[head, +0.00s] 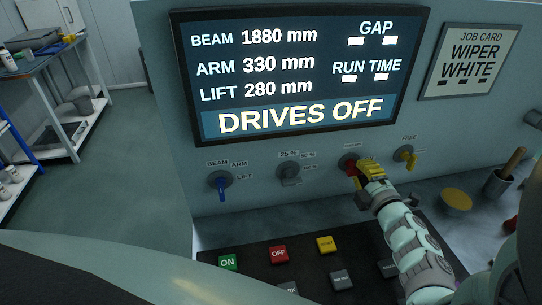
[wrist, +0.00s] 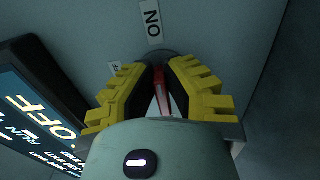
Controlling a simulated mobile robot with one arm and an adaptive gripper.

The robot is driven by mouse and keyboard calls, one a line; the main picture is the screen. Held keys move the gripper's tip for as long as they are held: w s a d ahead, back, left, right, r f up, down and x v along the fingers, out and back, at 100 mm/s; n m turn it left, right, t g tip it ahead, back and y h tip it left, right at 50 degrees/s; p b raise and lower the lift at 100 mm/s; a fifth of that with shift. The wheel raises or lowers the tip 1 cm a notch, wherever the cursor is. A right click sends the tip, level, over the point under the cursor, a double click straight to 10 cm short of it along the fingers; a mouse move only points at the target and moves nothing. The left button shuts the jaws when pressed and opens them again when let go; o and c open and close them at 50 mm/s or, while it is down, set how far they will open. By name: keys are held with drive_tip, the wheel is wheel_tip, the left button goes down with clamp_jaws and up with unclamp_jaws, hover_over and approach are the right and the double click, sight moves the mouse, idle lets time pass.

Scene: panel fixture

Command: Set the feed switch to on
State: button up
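The feed switch is a red-handled rotary switch (head: 351,166) on the panel front, below the screen. It also shows as a red handle (wrist: 163,92) in the wrist view. My gripper (head: 365,169) is at it, its yellow fingers covering part of it in the head view. In the wrist view, my gripper (wrist: 161,72) has its dark pads close on both sides of the red handle. An ON label (wrist: 152,18) lies above the switch there, and a partly hidden label (wrist: 115,68) lies to its left. I cannot tell which label the handle points to.
A blue-handled selector (head: 220,184), a grey selector (head: 290,172) and a yellow-handled switch (head: 405,155) share the panel. The screen (head: 300,75) reads DRIVES OFF. Below are push buttons, including a green ON button (head: 228,262).

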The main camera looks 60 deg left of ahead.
drive_tip(key=o, duration=0.5)
drive_tip(key=v, duration=1.2)
drive_tip(key=shift+f, duration=0.1)
